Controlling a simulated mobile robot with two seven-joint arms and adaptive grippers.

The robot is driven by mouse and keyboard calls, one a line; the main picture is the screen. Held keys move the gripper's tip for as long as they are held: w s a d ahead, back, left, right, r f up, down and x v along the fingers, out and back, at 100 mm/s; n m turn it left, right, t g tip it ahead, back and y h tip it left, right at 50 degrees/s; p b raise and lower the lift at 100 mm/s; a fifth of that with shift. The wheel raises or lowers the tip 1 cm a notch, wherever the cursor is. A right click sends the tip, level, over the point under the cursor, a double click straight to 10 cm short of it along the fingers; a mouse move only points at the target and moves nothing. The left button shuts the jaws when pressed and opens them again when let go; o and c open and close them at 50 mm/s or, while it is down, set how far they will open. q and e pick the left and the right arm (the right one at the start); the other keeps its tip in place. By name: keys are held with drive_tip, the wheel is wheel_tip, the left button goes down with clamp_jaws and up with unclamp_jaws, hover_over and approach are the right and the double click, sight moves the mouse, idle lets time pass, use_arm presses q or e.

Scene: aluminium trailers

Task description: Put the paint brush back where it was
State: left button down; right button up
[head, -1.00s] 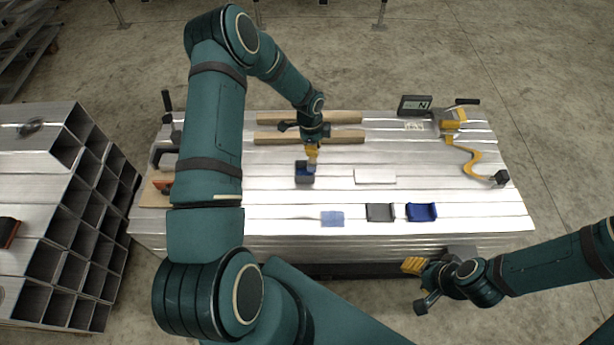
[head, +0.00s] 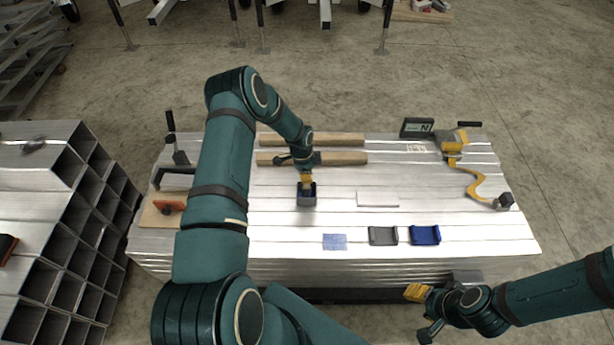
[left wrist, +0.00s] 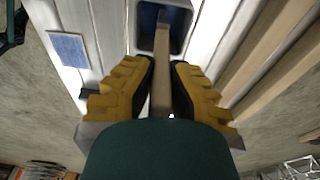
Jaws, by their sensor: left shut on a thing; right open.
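The paint brush (left wrist: 163,60) has a pale wooden handle that shows between the fingers in the left wrist view. My left gripper (head: 306,179) is shut on it; it also shows in the left wrist view (left wrist: 162,92). The brush tip looks to be within the opening, but how deep is unclear. My right gripper (head: 418,294) is open and empty near the table's front edge.
A blue pad (head: 334,242), a grey tray (head: 382,236), a blue tray (head: 425,235) and a white block (head: 378,199) lie on the aluminium surface. Wooden bars (head: 335,158) lie behind the holder.

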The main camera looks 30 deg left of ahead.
use_arm(q)
drive_tip(key=shift+f, duration=0.25)
drive_tip(key=shift+f, duration=0.15)
drive_tip(key=c, duration=1.1)
unclamp_jaws()
drive_tip(key=shift+c, duration=0.2)
